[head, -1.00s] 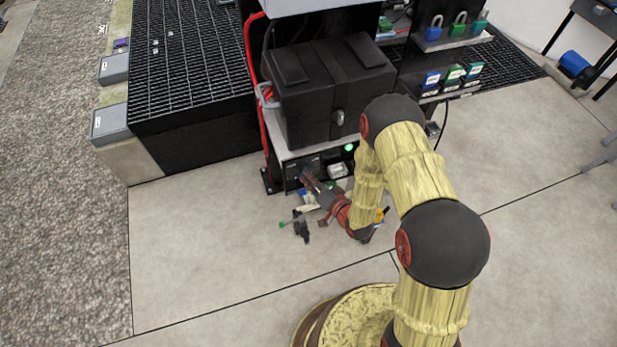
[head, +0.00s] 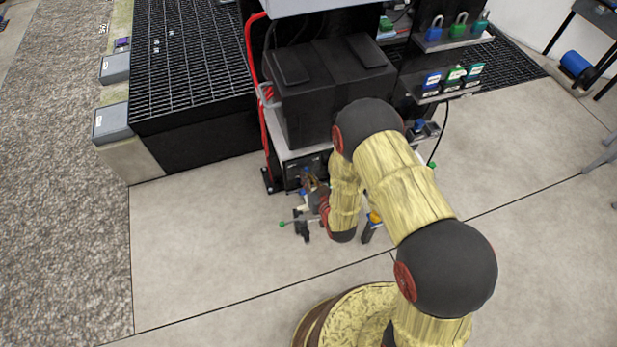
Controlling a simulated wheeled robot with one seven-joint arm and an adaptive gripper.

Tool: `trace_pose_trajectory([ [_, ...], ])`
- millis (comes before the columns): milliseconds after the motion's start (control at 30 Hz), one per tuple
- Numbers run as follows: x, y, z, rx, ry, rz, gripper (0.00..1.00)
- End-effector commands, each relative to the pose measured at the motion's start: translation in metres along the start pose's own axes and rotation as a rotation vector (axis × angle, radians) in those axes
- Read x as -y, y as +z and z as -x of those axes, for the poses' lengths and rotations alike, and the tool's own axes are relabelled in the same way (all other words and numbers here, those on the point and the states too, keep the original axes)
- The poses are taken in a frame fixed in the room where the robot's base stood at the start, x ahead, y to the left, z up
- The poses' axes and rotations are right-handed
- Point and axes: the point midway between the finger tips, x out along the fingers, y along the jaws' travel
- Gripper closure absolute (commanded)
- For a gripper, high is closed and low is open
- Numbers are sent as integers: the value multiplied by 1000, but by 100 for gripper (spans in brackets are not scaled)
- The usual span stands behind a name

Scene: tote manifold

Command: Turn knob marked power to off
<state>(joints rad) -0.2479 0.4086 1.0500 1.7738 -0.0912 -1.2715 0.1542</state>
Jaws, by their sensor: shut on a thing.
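The black control panel (head: 295,173) sits low on the front of the stand, under the dark toolbox. My gripper (head: 311,179) is up against the front of this panel, with its fingers pointing up and away from me. It is shut on what appears to be a knob there. The knob itself is hidden behind the fingers, and its marking and setting cannot be read at this size.
A black toolbox (head: 335,88) stands on top of the stand. A red cable (head: 254,75) runs down its left side. Padlocks (head: 459,24) and boxes (head: 453,78) are on shelves at right. The floor at left is clear.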

Motion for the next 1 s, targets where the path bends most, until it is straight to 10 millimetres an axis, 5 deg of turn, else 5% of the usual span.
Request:
trace_pose_trajectory([
  [1000,6,2,-3,-4,327,789,100],
])
